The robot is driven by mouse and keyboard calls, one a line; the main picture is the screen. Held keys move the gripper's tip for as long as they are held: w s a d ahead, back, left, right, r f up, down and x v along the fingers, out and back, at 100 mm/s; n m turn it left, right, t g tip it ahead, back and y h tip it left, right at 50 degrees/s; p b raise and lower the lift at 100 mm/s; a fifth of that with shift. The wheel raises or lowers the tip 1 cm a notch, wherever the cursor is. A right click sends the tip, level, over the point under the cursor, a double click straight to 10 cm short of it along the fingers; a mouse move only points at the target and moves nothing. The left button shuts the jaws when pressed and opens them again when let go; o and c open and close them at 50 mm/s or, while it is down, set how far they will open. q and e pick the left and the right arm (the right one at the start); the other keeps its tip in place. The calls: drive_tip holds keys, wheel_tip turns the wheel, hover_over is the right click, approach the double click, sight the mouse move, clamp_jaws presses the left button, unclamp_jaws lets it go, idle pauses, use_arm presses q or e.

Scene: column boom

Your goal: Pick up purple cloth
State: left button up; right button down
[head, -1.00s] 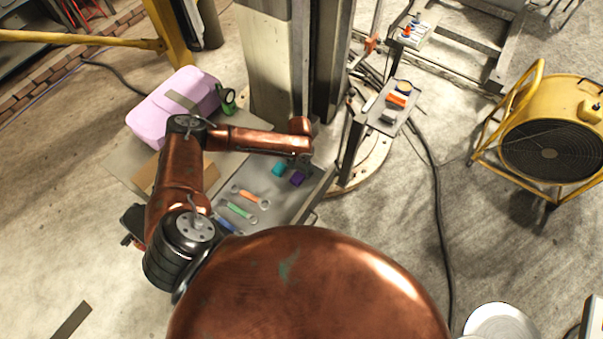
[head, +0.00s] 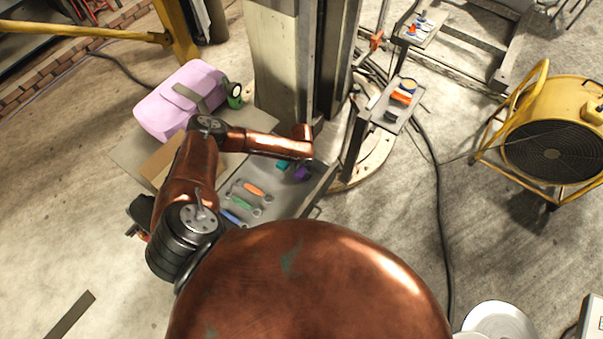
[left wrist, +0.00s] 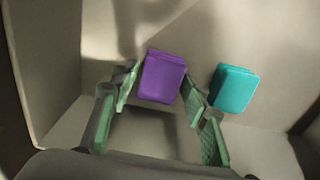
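The purple cloth (head: 302,174) is a small folded block in the grey tray on the floor by the column. In the left wrist view the purple cloth (left wrist: 162,77) lies between the two green-padded fingertips of my left gripper (left wrist: 160,88). The fingers stand apart on either side of it, and a small gap shows at its left side. I cannot tell whether the right finger touches it. A teal cloth (left wrist: 234,90) lies just right of the right finger. My right gripper is not in view.
The tray (head: 312,197) also holds several wrenches, among them an orange one (head: 254,189) and a green one (head: 240,201). A pink bag (head: 182,98) lies beyond my arm. The column (head: 280,60) stands close behind the tray. A yellow fan (head: 552,140) is at right.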

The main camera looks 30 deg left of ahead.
use_arm(q)
drive_tip(key=c, duration=0.8)
drive_tip(key=shift+c, duration=0.2)
drive_tip(key=shift+r, duration=0.1)
drive_tip(key=shift+r, duration=0.5)
drive_tip(key=s+d+r+b, duration=0.2)
drive_tip(key=s+d+r, duration=0.1)
drive_tip(key=s+r, duration=0.8)
drive_tip(key=shift+s+d+r, duration=0.35)
drive_tip(key=shift+s+r, duration=0.05)
drive_tip(key=shift+s, duration=0.85)
